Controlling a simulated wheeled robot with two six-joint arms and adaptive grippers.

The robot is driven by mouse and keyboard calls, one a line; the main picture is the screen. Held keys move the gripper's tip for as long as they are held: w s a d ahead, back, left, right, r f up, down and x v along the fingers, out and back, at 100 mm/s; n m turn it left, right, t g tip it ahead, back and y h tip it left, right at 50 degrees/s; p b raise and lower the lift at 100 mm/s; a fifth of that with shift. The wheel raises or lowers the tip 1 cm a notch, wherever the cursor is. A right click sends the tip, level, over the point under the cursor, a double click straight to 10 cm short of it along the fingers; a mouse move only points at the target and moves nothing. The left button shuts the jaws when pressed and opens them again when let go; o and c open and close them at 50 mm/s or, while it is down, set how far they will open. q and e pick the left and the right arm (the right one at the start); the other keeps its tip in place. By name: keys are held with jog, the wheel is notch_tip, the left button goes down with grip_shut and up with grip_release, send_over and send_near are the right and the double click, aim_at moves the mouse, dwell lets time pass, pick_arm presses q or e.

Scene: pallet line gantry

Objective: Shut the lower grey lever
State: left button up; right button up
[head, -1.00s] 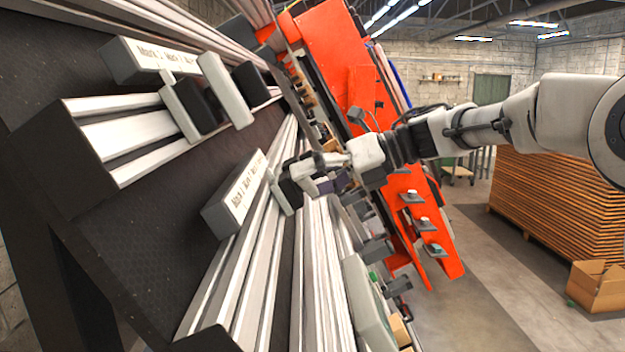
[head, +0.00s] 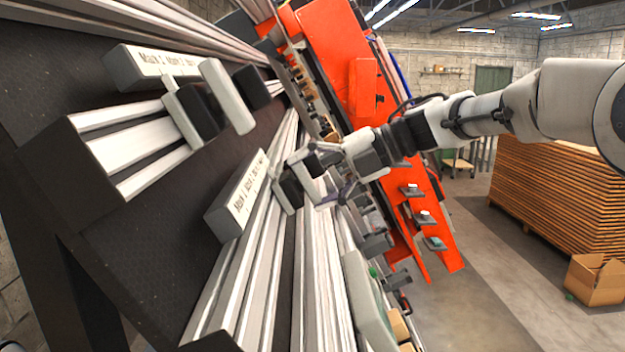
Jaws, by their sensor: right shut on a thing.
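The lower grey lever (head: 309,178) is on the lower rail, beside a dark block (head: 289,188) and to the right of the lower labelled block (head: 240,197). My right gripper (head: 322,180) reaches in from the right and is shut on this lever. Its fingers partly cover the lever, so the exact contact is hard to see. The upper lever (head: 226,95) stands out from the upper rail at the upper left, and nothing touches it. My left gripper is not in view.
Long aluminium rails (head: 262,270) run along the dark panel (head: 130,250) at the left. An orange frame (head: 340,60) with small brackets stands behind my right gripper. Stacked wooden boards (head: 555,205) and a cardboard box (head: 597,280) stand on the right; the floor between is clear.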

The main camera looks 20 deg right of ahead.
jog(key=shift+f, duration=0.1)
dwell(0.5)
jog(key=o, duration=1)
jog(key=shift+w+a, duration=0.15)
jog(key=v, duration=1.2)
